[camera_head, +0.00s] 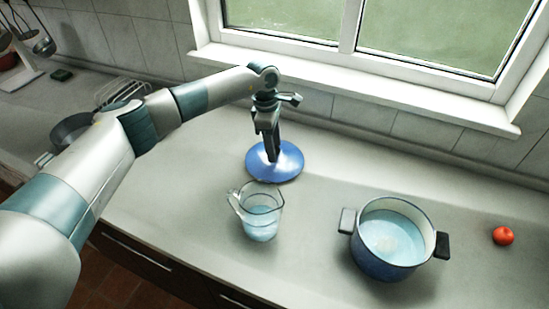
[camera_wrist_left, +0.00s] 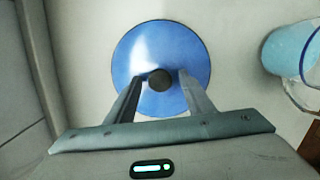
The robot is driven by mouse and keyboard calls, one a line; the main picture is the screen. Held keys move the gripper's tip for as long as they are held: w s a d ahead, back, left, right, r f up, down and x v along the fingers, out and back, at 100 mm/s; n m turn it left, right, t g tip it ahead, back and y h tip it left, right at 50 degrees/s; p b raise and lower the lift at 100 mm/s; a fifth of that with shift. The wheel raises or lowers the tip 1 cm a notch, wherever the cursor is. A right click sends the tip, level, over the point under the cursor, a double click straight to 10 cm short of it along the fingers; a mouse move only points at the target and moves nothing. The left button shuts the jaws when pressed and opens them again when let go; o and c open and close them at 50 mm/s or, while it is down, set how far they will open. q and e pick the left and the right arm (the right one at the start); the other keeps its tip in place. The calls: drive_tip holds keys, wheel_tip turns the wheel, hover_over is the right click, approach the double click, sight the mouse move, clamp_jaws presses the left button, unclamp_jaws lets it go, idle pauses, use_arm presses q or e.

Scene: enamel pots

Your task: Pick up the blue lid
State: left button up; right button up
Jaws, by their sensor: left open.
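The blue lid (camera_head: 289,164) lies flat on the counter, behind the glass jug. In the left wrist view the lid (camera_wrist_left: 160,45) is a blue disc with a dark round knob (camera_wrist_left: 160,80) at its middle. My left gripper (camera_head: 272,157) points down over the lid. In the left wrist view its two fingers (camera_wrist_left: 158,88) are apart, one on each side of the knob; I cannot tell whether they touch it. In the head view the gripper hides the knob. My right gripper is not in view.
A glass jug (camera_head: 262,222) of bluish liquid stands close in front of the lid. A blue pot (camera_head: 385,268) with pale blue contents and dark handles is to the right. A red tomato-like item (camera_head: 503,235) lies far right. The window sill (camera_head: 360,88) runs behind.

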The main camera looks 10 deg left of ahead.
sight(276, 149)
use_arm(q)
drive_tip(key=c, duration=1)
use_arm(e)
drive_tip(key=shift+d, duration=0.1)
use_arm(q)
drive_tip(key=shift+c, duration=0.2)
drive_tip(key=shift+r, duration=0.2)
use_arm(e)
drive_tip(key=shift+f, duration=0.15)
